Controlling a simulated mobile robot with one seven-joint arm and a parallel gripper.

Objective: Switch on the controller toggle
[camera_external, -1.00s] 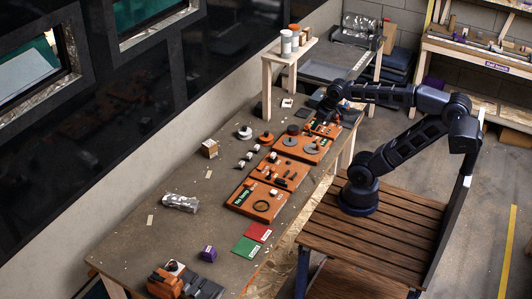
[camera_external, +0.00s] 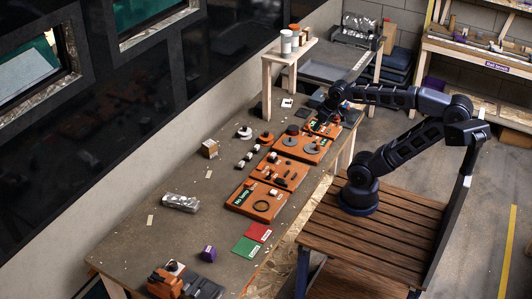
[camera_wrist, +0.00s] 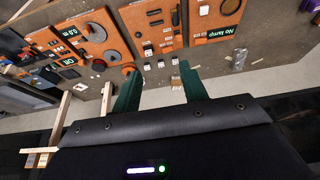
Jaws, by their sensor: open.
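The orange board with a small display reading "Off" (camera_wrist: 68,62) is at the left of the wrist view. It appears to be the controller, and I cannot pick out its toggle clearly. In the external view, the small orange board (camera_external: 326,129) at the far end of the row lies just under my gripper (camera_external: 322,113), which partly hides it. In the wrist view my gripper (camera_wrist: 160,68) shows two green fingers spread apart, with nothing between them. The fingers appear apart from the boards.
More orange boards line the bench, including one labelled "No lamp" (camera_external: 243,193). Dark discs, white-topped pieces and a small box (camera_external: 210,149) lie nearby. A wooden stand (camera_external: 290,57) holding jars rises beyond the gripper.

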